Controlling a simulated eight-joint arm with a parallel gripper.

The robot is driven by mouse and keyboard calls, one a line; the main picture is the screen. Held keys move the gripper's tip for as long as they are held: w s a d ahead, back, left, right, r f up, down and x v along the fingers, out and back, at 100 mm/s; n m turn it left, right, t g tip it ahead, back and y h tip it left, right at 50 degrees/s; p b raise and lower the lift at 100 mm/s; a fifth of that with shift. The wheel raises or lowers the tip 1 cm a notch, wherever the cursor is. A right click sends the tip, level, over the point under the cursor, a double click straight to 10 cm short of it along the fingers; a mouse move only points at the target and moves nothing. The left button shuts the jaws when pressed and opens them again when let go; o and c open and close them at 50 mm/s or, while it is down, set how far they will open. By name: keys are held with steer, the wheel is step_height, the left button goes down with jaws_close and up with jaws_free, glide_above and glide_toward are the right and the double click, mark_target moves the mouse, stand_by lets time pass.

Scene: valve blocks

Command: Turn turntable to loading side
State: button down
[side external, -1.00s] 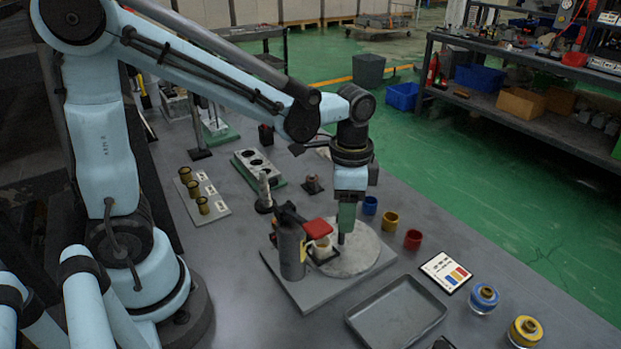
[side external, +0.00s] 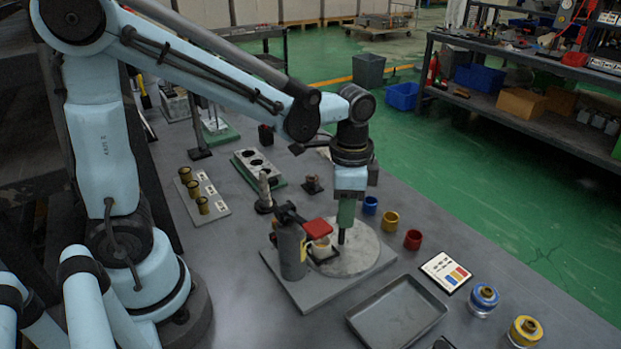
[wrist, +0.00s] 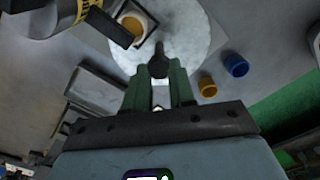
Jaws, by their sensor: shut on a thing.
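The turntable (side external: 368,258) is a round, pale grey disc on a square grey base plate in the side view. It also shows in the wrist view (wrist: 200,40). My gripper (side external: 342,232) points straight down over the disc. Its green fingers are shut on a dark upright peg (wrist: 158,64) on the turntable, seen in the wrist view. The peg's lower end is partly hidden in the side view.
A dark cylinder (side external: 291,252) stands at the disc's left. Blue (side external: 370,205), yellow (side external: 391,221) and red (side external: 413,239) cups stand close on the right. An empty grey tray (side external: 398,312) lies in front. A white block with holes (side external: 256,165) is behind.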

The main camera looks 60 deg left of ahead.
steer(key=shift+m, duration=0.7)
steer(key=shift+s+d+m, duration=0.1)
steer(key=shift+m, duration=2.2)
steer(key=shift+s+m, duration=0.15)
steer(key=shift+m, duration=3.05)
steer(key=shift+s+m, duration=0.1)
steer(key=shift+m, duration=5.8)
steer(key=c, duration=0.9)
jaws_free()
steer(key=shift+c, duration=0.2)
